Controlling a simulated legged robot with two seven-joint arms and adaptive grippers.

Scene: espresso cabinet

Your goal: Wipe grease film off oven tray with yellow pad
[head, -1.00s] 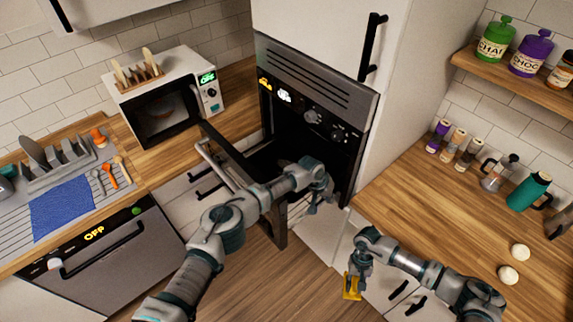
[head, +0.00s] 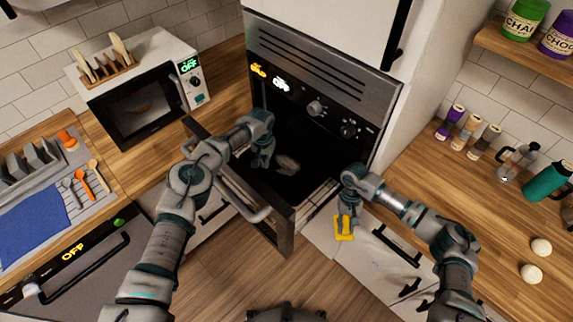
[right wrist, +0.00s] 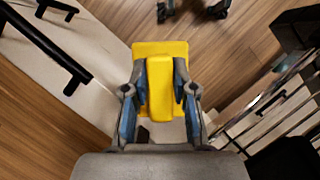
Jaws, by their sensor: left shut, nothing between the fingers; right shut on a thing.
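The oven (head: 320,75) stands open, its door (head: 245,195) swung down and out. Inside, a dark oven tray (head: 305,155) carries a pale greyish patch (head: 287,164), which looks like the grease film. My left gripper (head: 262,160) is shut and empty, at the oven opening just left of the patch; I cannot tell whether it touches anything. My right gripper (head: 346,212) is shut on the yellow pad (head: 344,230), held in the air right of the oven door. In the right wrist view, the pad (right wrist: 160,85) sits by its raised grip between both fingers.
The lowered door and its handle (head: 255,212) jut out between my arms. A wire rack (head: 318,200) shows at the door's right.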

